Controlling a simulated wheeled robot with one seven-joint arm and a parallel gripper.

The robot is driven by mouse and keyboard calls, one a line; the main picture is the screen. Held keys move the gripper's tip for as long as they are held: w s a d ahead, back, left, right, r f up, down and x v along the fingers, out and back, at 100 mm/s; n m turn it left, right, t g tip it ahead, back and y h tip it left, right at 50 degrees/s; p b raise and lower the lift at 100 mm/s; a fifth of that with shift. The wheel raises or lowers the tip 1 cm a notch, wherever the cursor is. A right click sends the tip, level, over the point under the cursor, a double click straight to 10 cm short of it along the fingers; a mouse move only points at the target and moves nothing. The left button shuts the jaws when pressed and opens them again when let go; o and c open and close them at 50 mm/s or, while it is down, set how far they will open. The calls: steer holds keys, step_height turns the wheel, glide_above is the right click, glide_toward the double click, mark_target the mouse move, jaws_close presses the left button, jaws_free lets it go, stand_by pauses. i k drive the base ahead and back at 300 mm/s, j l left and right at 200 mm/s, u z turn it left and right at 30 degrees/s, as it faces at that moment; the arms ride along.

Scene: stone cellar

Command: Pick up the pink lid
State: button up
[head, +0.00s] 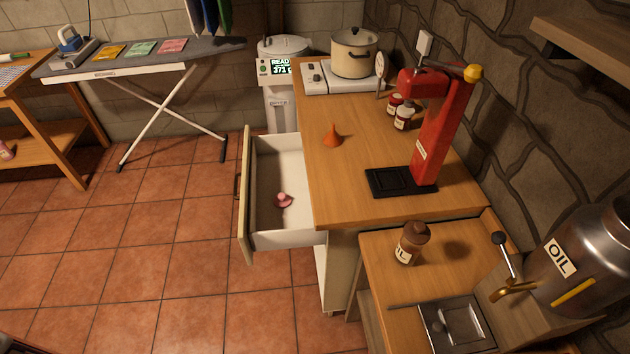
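The pink lid (283,200) is small and round with a raised knob. It lies inside an open white drawer (282,240), on the drawer's floor near its middle. The drawer is pulled out to the left from the wooden counter (335,205). Nothing else shows in the visible part of the drawer. My gripper is not in view.
The counter holds an orange funnel (332,136), a red press (440,130), small bottles (403,116) and a pot (353,54) on a hob. A brown bottle (411,243) and an oil tank (590,255) stand nearer. The tiled floor left of the drawer is clear.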

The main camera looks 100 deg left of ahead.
mark_target(282, 200)
steer(key=u, duration=2.05)
steer(key=i+j+u, duration=0.65)
steer(key=u, duration=0.3)
steer(key=i+l, duration=0.05)
steer(key=i, duration=0.05)
